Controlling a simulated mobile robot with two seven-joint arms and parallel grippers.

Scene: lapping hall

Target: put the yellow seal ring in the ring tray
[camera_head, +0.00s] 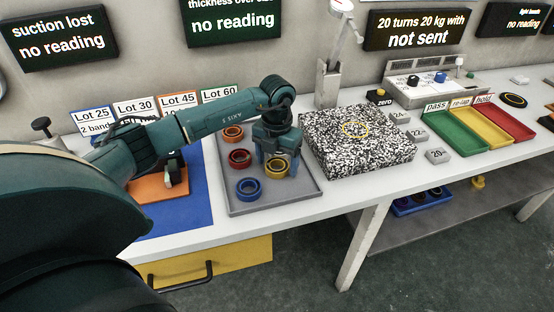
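The yellow seal ring (277,168) lies in the front right part of the grey ring tray (308,189). My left gripper (277,160) is directly above this ring, pointing down. Its two fingers are spread, one at each side of the ring, and look open; whether they touch the ring is too small to tell. An orange ring (233,133), a red ring (239,158) and a blue ring (249,188) lie in the same tray, left of the gripper. My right gripper is not in view.
A speckled block (345,158) with a thin yellow circle on top stands right of the tray. Several grey weights (437,156) and green, yellow and red trays (459,130) are farther right. A blue mat (190,214) lies left of the tray, with lot cards behind.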

